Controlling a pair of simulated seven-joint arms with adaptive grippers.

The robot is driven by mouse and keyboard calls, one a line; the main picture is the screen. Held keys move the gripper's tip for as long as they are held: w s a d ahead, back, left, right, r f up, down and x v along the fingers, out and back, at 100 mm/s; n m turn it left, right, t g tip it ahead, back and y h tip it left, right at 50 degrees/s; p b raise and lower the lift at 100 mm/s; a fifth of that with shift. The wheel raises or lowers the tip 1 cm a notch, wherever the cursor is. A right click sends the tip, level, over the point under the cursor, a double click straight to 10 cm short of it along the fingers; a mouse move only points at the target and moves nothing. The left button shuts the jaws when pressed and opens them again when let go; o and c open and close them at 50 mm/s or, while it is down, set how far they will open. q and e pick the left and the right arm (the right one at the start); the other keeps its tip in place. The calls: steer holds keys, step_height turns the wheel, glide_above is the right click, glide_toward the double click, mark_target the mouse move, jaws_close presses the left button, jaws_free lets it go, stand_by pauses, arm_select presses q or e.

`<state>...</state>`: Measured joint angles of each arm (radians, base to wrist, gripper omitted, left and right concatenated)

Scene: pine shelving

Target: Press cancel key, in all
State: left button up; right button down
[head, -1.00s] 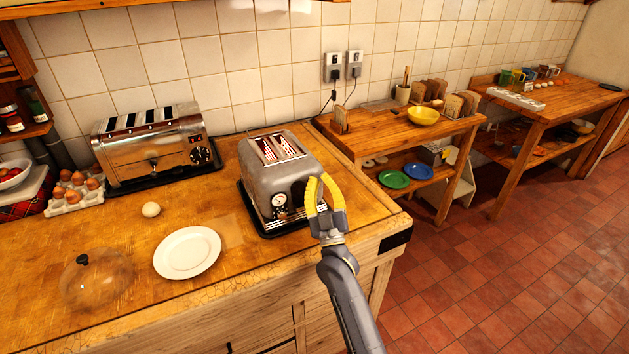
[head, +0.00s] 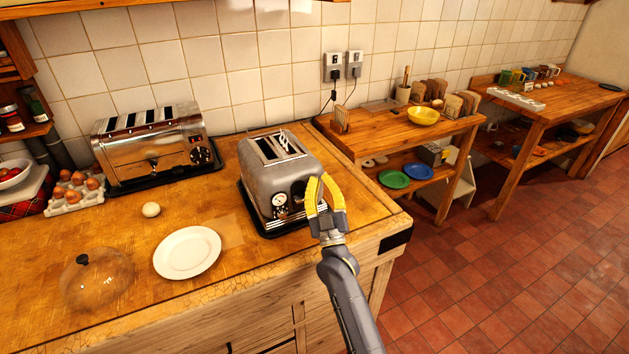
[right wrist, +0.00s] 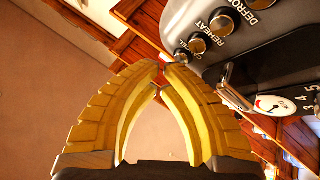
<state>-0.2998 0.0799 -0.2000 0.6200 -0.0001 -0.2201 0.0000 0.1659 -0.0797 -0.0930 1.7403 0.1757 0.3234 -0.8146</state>
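The grey toaster (head: 268,178) stands on a dark tray at the counter's right end. Its slots (head: 272,147) are dark, with no red glow. In the right wrist view, its front panel (right wrist: 265,50) shows a row of round metal keys. The cancel key (right wrist: 182,56) is at the row's end, beside the reheat key (right wrist: 197,45) and defrost key (right wrist: 222,21). My right gripper (head: 322,177) is shut and empty, its yellow fingertips together. In the right wrist view the fingertips (right wrist: 163,66) are right by the cancel key; I cannot tell whether they touch it. My left gripper is not in view.
A larger chrome toaster (head: 152,150) stands at the back left, near an egg carton (head: 76,196). A white plate (head: 187,252), a loose egg (head: 151,209) and a glass dome (head: 97,277) are on the counter. A lower shelf table (head: 380,135) stands to the right.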

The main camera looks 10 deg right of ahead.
steer(key=shift+s+d, duration=0.1)
steer(key=shift+s, duration=0.45)
steer(key=shift+s+d, duration=0.2)
steer(key=shift+s, duration=0.6)
steer(key=shift+s+d, duration=0.2)
steer(key=shift+s, duration=0.65)
steer(key=shift+s+d, duration=0.2)
steer(key=shift+s, duration=0.6)
